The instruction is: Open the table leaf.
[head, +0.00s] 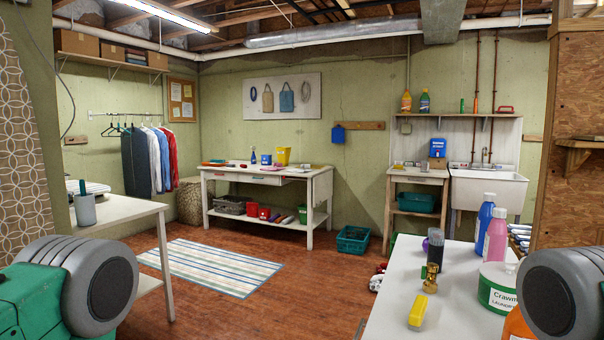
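Three white-topped tables show, and I cannot tell which has the leaf. The long table (322,184) stands against the back wall, with its top level and several small items on it. The near left table (126,207) is partly cut off by the left edge. The near right table (386,314) carries bottles and tubs and runs out of the bottom edge.
A striped rug (212,266) lies on the open wood floor. A teal crate (352,240) sits beside the back table. A white sink (488,190) stands at the back right. A yellow block (418,311) and a blue bottle (484,222) are on the near right table.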

